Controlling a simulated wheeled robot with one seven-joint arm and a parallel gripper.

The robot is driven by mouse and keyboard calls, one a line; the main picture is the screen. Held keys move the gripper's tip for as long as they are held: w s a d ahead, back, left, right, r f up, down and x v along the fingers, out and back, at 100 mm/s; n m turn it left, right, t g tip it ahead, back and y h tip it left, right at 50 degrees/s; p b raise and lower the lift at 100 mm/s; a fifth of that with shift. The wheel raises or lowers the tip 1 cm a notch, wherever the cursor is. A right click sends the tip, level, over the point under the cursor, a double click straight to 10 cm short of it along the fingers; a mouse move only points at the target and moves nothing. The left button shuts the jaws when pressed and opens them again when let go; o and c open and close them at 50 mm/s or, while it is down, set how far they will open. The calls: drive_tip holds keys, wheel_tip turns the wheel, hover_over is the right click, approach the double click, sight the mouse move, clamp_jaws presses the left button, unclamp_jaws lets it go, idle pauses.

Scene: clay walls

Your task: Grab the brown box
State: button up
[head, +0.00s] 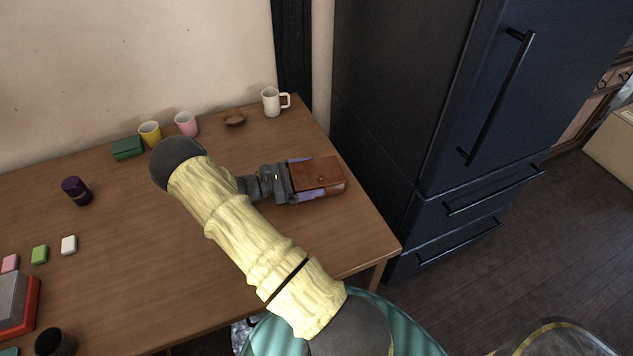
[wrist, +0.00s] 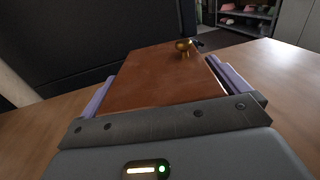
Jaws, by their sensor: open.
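The brown box (head: 318,175) lies on the wooden table near its right end. It has a reddish-brown top and a small brass knob or clasp, which also shows in the wrist view (wrist: 183,45). My gripper (head: 316,179) is open, with its purple-grey fingers on either side of the box. In the wrist view the box (wrist: 160,78) fills the space between the two fingers. Whether the fingers touch its sides I cannot tell.
A dark fridge (head: 430,100) rises to the right. A purple jar (head: 76,190) stands at left.

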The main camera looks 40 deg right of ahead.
drive_tip(key=shift+c, duration=0.4)
drive_tip(key=c, duration=0.7)
drive_tip(key=shift+c, duration=0.4)
drive_tip(key=shift+r, duration=0.1)
drive_tip(key=shift+r, duration=0.2)
drive_tip(key=shift+c, duration=0.5)
wheel_tip(320, 180, up, 10)
drive_tip(key=shift+f+p, duration=0.25)
drive_tip(key=shift+p, duration=0.2)
drive_tip(key=shift+c, duration=1.2)
